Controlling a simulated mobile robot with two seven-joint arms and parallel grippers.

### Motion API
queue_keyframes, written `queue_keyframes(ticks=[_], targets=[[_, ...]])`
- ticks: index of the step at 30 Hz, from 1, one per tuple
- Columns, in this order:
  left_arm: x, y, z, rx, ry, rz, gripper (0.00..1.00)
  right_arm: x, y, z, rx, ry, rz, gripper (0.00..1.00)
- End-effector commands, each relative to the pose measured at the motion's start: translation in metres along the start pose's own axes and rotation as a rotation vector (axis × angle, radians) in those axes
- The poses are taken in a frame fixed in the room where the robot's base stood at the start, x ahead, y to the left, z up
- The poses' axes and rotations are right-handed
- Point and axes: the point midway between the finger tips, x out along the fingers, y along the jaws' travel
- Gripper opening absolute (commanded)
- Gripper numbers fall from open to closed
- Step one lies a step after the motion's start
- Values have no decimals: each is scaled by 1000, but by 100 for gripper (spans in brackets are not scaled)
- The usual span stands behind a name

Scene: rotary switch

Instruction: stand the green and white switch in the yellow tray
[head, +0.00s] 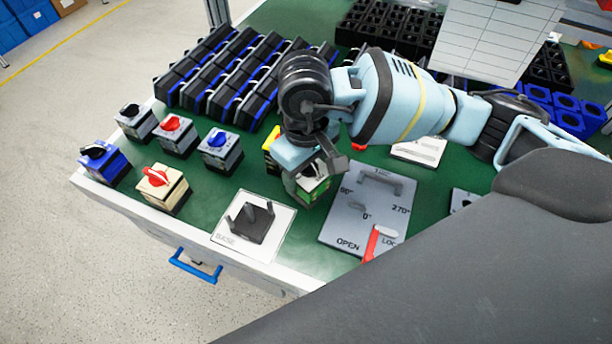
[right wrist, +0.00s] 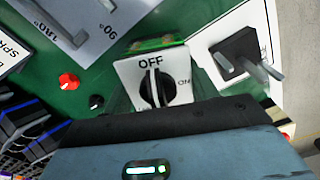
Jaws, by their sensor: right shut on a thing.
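The green and white switch (head: 313,189) is between the fingers of my right gripper (head: 318,174), near the front of the green table. In the right wrist view, the switch (right wrist: 157,88) shows a white face marked OFF and ON, a black knob and a green edge. My right gripper is shut on it; its height above the table cannot be told. A small yellow part (head: 270,145) shows just behind the gripper, mostly hidden. I cannot clearly make out the yellow tray. My left gripper is not in view.
A white BASE plate with a black holder (head: 254,222) lies front left of the switch. A grey dial plate (head: 345,225) with a red handle lies to its right. Several other switches stand at left, including a blue one (head: 105,160).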

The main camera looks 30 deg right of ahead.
Motion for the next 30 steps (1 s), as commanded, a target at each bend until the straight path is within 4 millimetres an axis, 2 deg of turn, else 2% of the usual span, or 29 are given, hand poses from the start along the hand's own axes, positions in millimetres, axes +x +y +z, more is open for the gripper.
queue_keyframes(ticks=[4, 17, 18, 22, 30], targets=[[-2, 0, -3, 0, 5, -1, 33, 21, -1, 1, 0, -2, -2, 30], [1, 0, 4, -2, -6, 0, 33, 28, -1, 0, -1, -1, -1, 30], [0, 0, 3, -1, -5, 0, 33, 28, -1, 1, -1, -2, -1, 62], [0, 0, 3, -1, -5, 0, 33, 27, -1, 0, -1, -1, 0, 79], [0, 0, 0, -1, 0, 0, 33, 27, -1, 0, -1, -1, 0, 80]])
